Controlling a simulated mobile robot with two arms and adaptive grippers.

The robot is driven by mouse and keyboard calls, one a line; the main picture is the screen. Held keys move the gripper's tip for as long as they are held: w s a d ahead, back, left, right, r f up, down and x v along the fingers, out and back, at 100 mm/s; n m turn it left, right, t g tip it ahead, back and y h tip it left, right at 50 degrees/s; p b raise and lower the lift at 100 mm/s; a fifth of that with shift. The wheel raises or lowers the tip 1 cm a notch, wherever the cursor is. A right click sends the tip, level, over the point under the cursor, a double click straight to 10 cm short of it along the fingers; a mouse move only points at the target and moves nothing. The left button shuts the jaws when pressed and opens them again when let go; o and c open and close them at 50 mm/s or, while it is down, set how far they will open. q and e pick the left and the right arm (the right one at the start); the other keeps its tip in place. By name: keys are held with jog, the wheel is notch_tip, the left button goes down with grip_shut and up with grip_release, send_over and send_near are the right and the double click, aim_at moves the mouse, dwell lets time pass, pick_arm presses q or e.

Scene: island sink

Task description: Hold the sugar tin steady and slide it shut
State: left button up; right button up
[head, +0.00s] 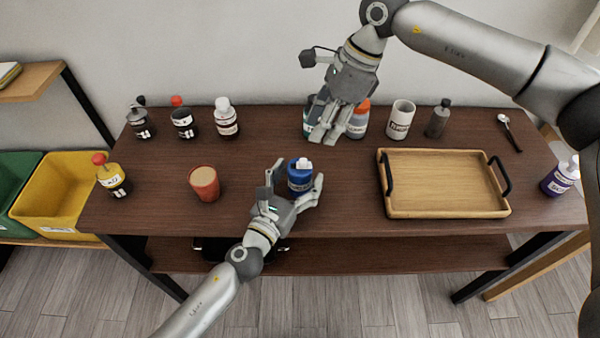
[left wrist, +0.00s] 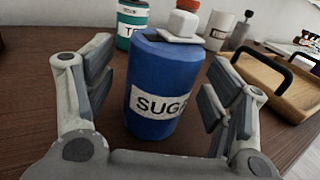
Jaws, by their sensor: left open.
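The sugar tin (head: 299,182) is a blue cylinder standing upright on the dark brown table. In the left wrist view its white label (left wrist: 160,106) reads "SUG". A white piece (left wrist: 172,38) with a block-like knob (left wrist: 184,22) sits on its top, off toward the right in that view; how far the top is covered I cannot tell. My left gripper (head: 294,180) is open, with one finger on each side of the tin and visible gaps. My right gripper (head: 335,132) hangs behind the tin, in front of some jars, and appears empty; its finger opening is unclear.
A wooden tray (head: 443,207) with black handles lies right of the tin. A red-brown cup (head: 204,183) stands to the left. Jars behind my right gripper are partly hidden, beside a white mug (head: 399,120) and grey bottle (head: 437,120). Table between cup and tin is clear.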

pick_arm(q)
jog(key=shift+w+d, duration=0.3)
jog(key=shift+w, duration=0.3)
jog(key=c, duration=1.2)
